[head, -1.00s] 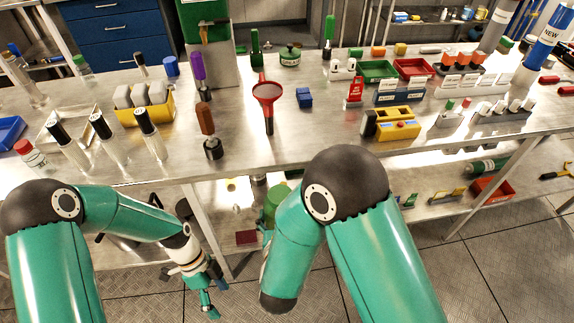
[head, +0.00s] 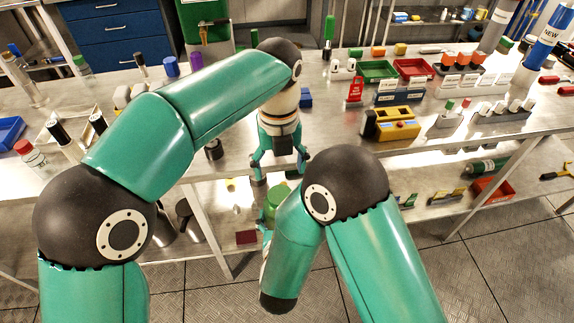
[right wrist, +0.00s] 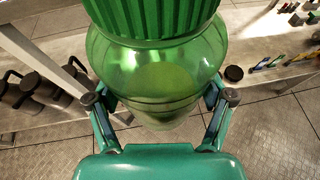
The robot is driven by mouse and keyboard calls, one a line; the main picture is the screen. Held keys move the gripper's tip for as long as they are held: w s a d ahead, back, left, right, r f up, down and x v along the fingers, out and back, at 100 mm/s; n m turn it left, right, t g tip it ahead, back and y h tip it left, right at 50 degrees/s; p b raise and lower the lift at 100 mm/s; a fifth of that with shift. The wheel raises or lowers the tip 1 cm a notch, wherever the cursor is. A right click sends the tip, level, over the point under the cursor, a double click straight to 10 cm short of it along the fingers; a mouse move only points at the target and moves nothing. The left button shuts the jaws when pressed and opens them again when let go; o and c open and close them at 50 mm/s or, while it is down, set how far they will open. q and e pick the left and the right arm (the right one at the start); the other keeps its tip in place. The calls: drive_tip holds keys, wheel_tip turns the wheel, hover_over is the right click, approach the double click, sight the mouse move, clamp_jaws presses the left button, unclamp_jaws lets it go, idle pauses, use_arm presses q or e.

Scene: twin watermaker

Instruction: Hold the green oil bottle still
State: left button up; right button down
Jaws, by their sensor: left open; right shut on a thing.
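The green oil bottle (right wrist: 165,80) fills the middle of the right wrist view, with its ribbed green cap (right wrist: 150,15) at the top. It is see-through green. My right gripper (right wrist: 162,105) is shut on it, one finger on each side. In the head view the bottle (head: 276,196) shows only in part, below the bench edge, behind my right arm. My left gripper (head: 280,172) is open and empty in the head view, pointing down at the front edge of the bench, above and close to the bottle.
The steel bench (head: 340,130) carries a yellow block (head: 397,123), green tray (head: 378,71) and red tray (head: 413,68). A lower shelf (head: 420,195) holds small items. Dark cylinders (right wrist: 35,90) stand at left in the right wrist view. Floor at front right is clear.

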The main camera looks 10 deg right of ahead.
use_arm(q)
drive_tip(key=shift+s+d+r, duration=0.15)
drive_tip(key=shift+s+d, duration=0.15)
drive_tip(key=shift+d, duration=0.2)
drive_tip(key=shift+s+d+f, duration=0.1)
drive_tip(key=shift+f, duration=3.9)
drive_tip(key=shift+c, duration=0.2)
drive_tip(key=shift+s+d+f, duration=0.1)
drive_tip(key=shift+f, duration=0.05)
clamp_jaws()
